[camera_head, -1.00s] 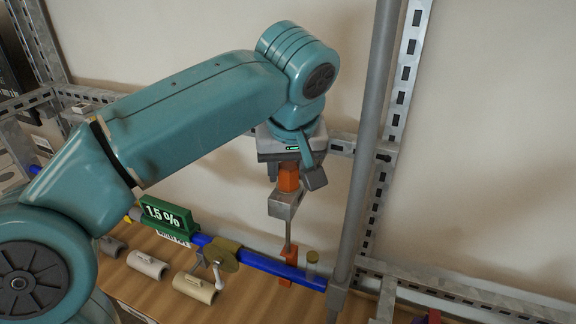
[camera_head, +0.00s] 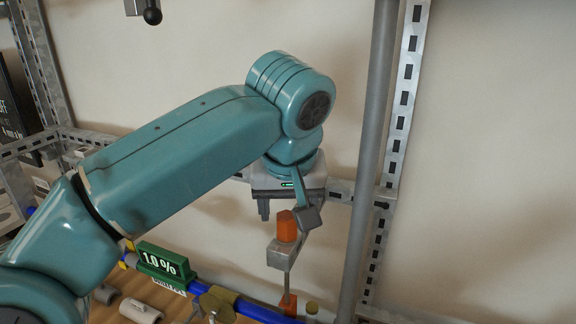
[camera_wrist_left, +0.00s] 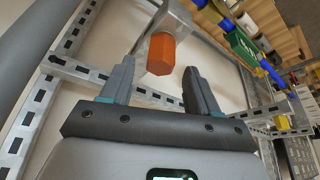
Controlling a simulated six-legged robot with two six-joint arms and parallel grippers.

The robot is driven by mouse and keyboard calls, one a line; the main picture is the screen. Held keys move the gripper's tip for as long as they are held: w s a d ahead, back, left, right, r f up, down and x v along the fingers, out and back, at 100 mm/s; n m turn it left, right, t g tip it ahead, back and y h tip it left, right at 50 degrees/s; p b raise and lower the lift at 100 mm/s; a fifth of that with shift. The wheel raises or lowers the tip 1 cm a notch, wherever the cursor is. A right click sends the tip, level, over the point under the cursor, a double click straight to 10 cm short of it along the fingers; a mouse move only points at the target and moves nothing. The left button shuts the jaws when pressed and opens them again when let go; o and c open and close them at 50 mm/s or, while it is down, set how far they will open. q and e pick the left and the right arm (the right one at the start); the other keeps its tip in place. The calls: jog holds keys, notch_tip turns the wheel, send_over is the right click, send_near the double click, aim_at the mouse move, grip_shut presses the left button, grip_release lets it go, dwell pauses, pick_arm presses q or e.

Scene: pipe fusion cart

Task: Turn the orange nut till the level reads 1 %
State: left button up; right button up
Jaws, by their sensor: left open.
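The orange nut (camera_head: 287,226) is a hexagonal piece on top of a grey metal bracket (camera_head: 283,256). It also shows in the left wrist view (camera_wrist_left: 160,54), beyond and between the fingers. My left gripper (camera_head: 285,212) is open; its fingers stand apart, and in the left wrist view (camera_wrist_left: 158,78) there is a gap on the nut's right side. It looks clear of the nut, just above it. The green level display (camera_head: 163,262) reads 1.0 % and sits over the blue pipe (camera_head: 245,308). My right gripper is not in view.
A grey upright post (camera_head: 369,160) stands close to the right of the nut. A perforated metal frame (camera_head: 402,100) runs behind it along the plain wall. Pipe pieces (camera_head: 140,311) lie on the wooden surface at the bottom left.

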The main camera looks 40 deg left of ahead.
pick_arm(q)
jog(key=p+v, duration=0.3)
jog(key=v, duration=1)
jog(key=shift+f, duration=0.15)
jog(key=shift+s, duration=0.2)
jog(key=shift+w, duration=0.15)
jog(key=shift+s, duration=0.2)
